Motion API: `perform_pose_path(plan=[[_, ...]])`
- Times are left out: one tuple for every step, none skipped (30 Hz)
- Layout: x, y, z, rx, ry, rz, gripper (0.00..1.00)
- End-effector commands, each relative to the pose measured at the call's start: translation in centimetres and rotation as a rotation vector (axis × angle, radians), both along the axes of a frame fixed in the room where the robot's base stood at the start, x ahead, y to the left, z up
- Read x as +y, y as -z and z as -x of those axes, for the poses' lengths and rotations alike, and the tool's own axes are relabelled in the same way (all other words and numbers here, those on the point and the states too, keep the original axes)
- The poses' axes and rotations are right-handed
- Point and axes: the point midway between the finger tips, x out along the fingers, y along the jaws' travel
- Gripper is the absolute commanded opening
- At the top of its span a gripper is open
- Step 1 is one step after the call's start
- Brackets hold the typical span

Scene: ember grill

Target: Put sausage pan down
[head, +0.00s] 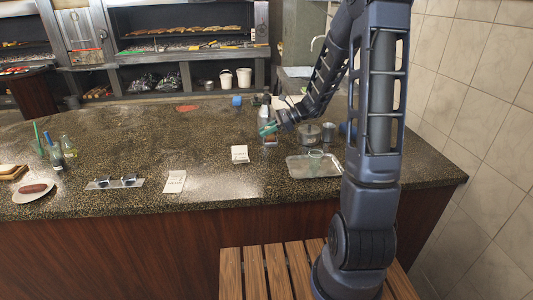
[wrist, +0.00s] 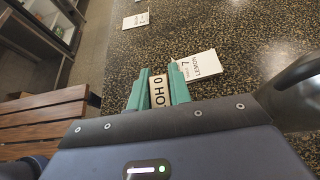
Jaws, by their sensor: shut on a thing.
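My gripper (head: 268,129) is over the far middle part of the stone counter in the head view. In the wrist view its green fingers (wrist: 158,72) are shut on a pale thing with black lettering (wrist: 158,92). Only a small part of this thing shows between the fingers, and I cannot tell whether it is part of the sausage pan. A small reddish-brown thing (head: 270,141) shows just under the gripper in the head view; whether it is held or standing cannot be told.
The speckled counter (head: 220,185) has free room in its middle. A metal tray (head: 298,168) with a glass, a steel pot (head: 309,135) and a dark-topped bottle are near my arm.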

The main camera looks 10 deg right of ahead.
Motion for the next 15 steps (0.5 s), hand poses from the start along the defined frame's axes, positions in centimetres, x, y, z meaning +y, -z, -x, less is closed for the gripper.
perform_pose_path(plan=[[0.0, 1.2, 0.0, 0.005, 0.001, -0.001, 0.0], [0.0, 1.8, 0.0, 0.004, 0.0, 0.0, 0.0], [0.0, 2.6, 0.0, 0.004, 0.0, 0.0, 0.0], [0.0, 3.1, 0.0, 0.004, 0.0, 0.0, 0.0], [0.0, 3.7, 0.0, 0.004, 0.0, 0.0, 0.0], [0.0, 4.3, 0.0, 0.003, 0.001, 0.0, 0.0], [0.0, 4.7, 0.0, 0.002, 0.0, 0.0, 0.0], [0.0, 5.1, 0.0, 0.003, 0.001, 0.0, 0.0], [0.0, 5.4, 0.0, 0.002, 0.0, 0.0, 0.0], [0.0, 5.7, 0.0, 0.0, 0.0, 0.0, 0.0], [0.0, 5.8, 0.0, 0.0, 0.0, 0.001, 0.0], [0.0, 6.0, 0.0, -0.001, 0.0, 0.001, 0.0], [0.0, 6.1, 0.0, -0.001, 0.0, 0.001, 0.0], [0.0, 6.2, 0.0, -0.001, 0.0, 0.001, 0.0], [0.0, 6.4, 0.0, 0.0, 0.0, 0.001, 0.0]])
